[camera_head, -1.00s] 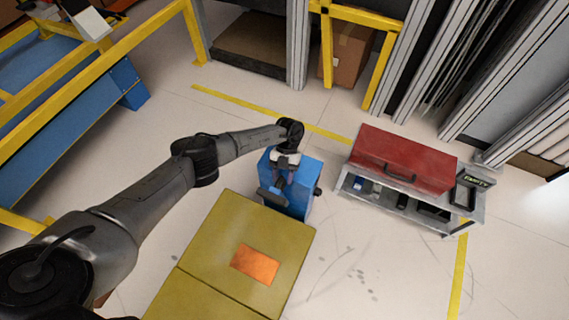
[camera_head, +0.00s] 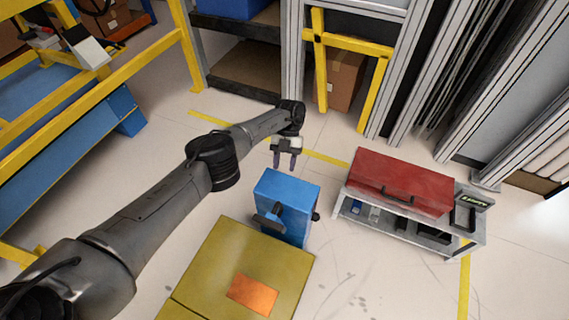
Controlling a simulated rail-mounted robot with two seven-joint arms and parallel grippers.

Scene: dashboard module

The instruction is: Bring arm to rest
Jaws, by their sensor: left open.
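My left arm reaches in from the lower left. Its gripper (camera_head: 285,163) hangs with its two fingers apart and pointing down, above and behind the blue box (camera_head: 290,190) in the picture. The fingers are empty, and a gap shows between them and the box. The blue box has a dark handle-like part on its front and a dark knob on its right side. It stands at the far edge of the yellow-olive block (camera_head: 245,258), which has an orange patch on top. My right gripper is not in view.
A red toolbox (camera_head: 402,181) sits on a grey cart (camera_head: 400,222) at the right. Yellow railings (camera_head: 100,90) and a blue conveyor (camera_head: 60,150) stand at the left. Shelving (camera_head: 240,60) and a cardboard box (camera_head: 343,80) are at the back. Floor between block and cart is clear.

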